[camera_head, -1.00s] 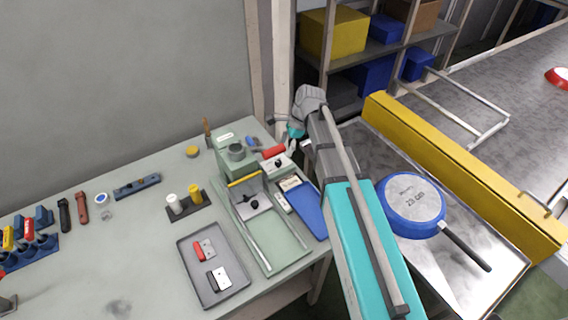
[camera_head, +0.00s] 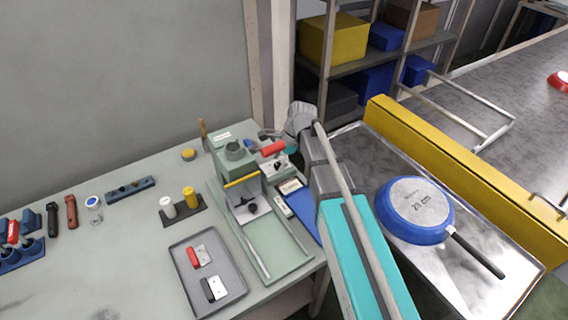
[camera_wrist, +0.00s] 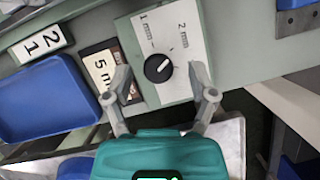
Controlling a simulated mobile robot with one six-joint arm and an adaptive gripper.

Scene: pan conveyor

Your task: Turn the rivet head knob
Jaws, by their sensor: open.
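The rivet head knob (camera_wrist: 158,68) is a round black knob with a white pointer line. It sits on a pale dial plate (camera_wrist: 180,36) marked 1 mm and 2 mm. The dark knob (camera_head: 278,166) also shows in the head view, below a red handle on the green bench machine (camera_head: 232,160). My gripper (camera_wrist: 161,94) is open, with one finger on each side of the dial plate in the wrist picture. The knob shows between and slightly beyond the fingertips. I cannot tell whether either finger touches anything. In the head view my arm hides most of my gripper.
A card marked 5 m (camera_wrist: 100,70) and a blue tray (camera_wrist: 40,100) lie left of the dial. A red handle (camera_head: 273,147) stands close above it. A grey tray (camera_head: 178,252) with small parts is on the bench. A blue pan (camera_head: 414,238) lies to the right.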

